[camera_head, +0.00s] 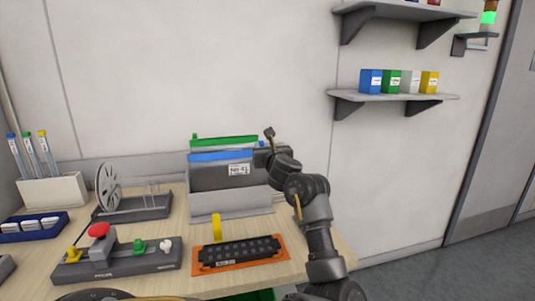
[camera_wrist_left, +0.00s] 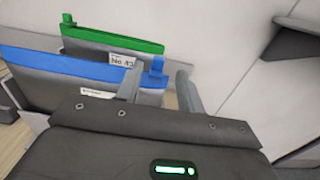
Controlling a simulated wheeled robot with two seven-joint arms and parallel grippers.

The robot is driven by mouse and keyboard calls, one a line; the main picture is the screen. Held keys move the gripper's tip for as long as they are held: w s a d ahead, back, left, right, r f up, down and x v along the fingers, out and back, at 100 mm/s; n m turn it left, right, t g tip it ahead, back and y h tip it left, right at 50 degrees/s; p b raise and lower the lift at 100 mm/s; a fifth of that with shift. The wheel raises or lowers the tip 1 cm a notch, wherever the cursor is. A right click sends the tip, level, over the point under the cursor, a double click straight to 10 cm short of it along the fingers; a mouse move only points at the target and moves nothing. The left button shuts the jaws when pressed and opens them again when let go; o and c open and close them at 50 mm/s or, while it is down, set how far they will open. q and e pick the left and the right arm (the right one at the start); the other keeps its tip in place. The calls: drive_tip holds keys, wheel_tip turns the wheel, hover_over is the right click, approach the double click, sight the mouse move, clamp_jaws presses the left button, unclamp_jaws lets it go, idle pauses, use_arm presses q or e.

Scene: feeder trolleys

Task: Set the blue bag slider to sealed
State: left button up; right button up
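The blue bag (camera_head: 222,156) stands upright in a light grey holder (camera_head: 230,203), a grey bag with a blue strip along its top. Its blue slider (camera_wrist_left: 157,66) sits at the right end of the strip in the left wrist view. A green-topped bag (camera_wrist_left: 115,40) stands behind it, its slider at the left end. My left gripper (camera_head: 266,146) is at the right end of the bags. In the left wrist view its two fingers (camera_wrist_left: 159,70) are apart, with the blue slider showing between them; I cannot tell whether they touch it. My right gripper is not in view.
On the table are a reel stand (camera_head: 133,207), a control box with a red button (camera_head: 115,264), an orange tray with a black strip (camera_head: 240,262) and tubes in a white rack (camera_head: 53,190). A wall shelf with small boxes (camera_head: 392,97) is at right.

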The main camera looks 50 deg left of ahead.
use_arm(q)
drive_tip(key=v, duration=0.2)
drive_tip(key=shift+s+d, duration=0.2)
drive_tip(key=shift+d, duration=0.1)
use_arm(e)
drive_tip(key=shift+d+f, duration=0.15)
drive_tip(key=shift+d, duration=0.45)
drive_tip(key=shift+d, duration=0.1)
